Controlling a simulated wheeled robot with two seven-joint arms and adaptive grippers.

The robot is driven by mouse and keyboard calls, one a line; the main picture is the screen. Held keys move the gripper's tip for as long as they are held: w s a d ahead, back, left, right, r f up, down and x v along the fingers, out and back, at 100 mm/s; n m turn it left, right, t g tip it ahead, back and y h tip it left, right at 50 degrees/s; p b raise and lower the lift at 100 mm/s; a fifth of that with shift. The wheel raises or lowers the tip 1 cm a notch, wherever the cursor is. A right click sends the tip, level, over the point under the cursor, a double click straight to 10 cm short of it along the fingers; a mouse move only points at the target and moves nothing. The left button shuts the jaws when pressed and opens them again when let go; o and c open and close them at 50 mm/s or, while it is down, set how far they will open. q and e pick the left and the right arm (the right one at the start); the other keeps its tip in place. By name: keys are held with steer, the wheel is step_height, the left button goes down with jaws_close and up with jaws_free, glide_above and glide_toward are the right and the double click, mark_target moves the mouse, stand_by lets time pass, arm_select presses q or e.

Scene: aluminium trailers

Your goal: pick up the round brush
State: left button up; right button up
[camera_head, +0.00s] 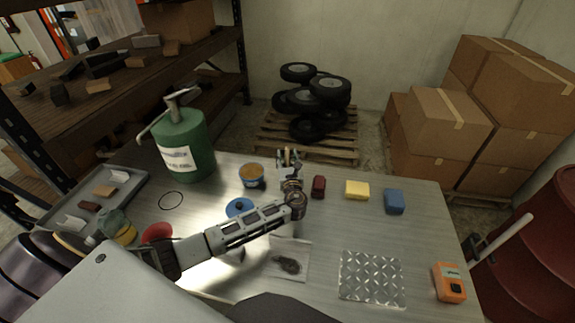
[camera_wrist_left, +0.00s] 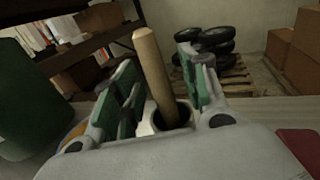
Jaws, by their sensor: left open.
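The round brush shows in the left wrist view as an upright, slightly tilted wooden handle (camera_wrist_left: 155,75) standing in a pale, open-topped holder (camera_wrist_left: 172,122). Its lower end is hidden inside the holder. My left gripper (camera_wrist_left: 158,62) is open, with a green-padded finger on each side of the handle. I cannot tell whether either finger touches it. In the head view my left gripper (camera_head: 289,162) is at the far edge of the table, and the brush there is too small and covered to make out clearly. My right gripper is not in view.
On the table, an open tin (camera_head: 252,175) stands left of the gripper and a dark red block (camera_head: 319,187) right of it. Yellow (camera_head: 357,190) and blue (camera_head: 394,201) blocks lie farther right. A green canister (camera_head: 185,145) stands at the back left. A metal plate (camera_head: 371,278) lies in front.

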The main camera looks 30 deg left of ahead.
mark_target(288, 147)
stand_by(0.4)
arm_select(q)
jaws_close()
steer(key=shift+r, duration=0.15)
steer(key=shift+r, duration=4.9)
